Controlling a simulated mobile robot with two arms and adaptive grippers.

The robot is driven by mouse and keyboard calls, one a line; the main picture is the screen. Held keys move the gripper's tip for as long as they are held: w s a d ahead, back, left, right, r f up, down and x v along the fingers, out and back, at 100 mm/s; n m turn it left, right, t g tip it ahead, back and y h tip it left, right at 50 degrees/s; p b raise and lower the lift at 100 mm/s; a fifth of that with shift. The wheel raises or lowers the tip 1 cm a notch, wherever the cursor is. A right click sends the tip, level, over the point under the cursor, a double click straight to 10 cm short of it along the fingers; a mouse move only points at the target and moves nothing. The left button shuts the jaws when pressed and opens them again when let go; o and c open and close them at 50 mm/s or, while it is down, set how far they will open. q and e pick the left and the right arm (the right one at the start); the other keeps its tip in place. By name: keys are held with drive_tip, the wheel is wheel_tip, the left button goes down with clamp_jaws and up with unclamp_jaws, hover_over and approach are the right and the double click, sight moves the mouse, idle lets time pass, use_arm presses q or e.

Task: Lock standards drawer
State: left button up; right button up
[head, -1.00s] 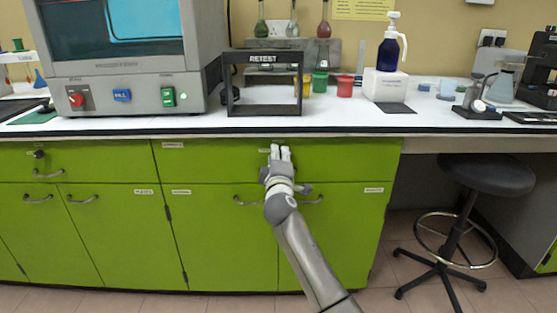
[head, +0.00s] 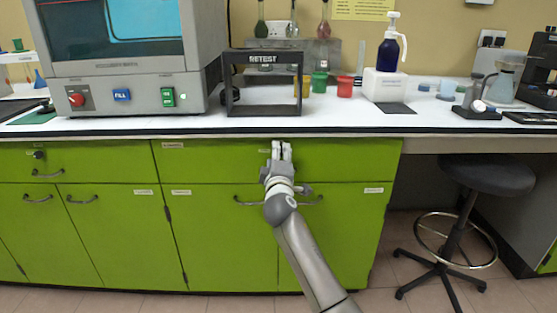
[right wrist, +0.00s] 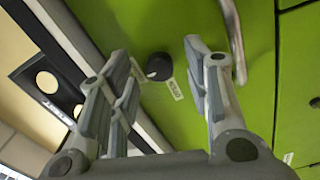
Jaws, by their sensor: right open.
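My right gripper (head: 281,145) is in front of the upper green drawer (head: 220,160), just below the counter edge. It hides part of the drawer front, including any lock there. In the right wrist view the gripper (right wrist: 165,95) is open and empty. A small dark round knob (right wrist: 159,66) shows beyond and between its fingers on the green front, apart from them. A small white label (right wrist: 175,88) sits beside the knob; I cannot read it. A metal handle (right wrist: 235,38) is on the same front, to the right. The drawer looks closed. My left gripper is not in view.
The counter (head: 300,122) overhangs the drawers. On it stand a black RETEST frame (head: 236,85), coloured cups and a machine (head: 120,95). Another drawer at left has its own dark knob (head: 38,154) and handle. A stool (head: 485,175) stands at right. Cabinet doors with handles lie below.

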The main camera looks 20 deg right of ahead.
drive_tip(key=shift+s, duration=0.15)
drive_tip(key=v, duration=1.1)
drive_tip(key=shift+s+a, duration=0.2)
drive_tip(key=shift+s, duration=0.15)
drive_tip(key=shift+f, duration=0.2)
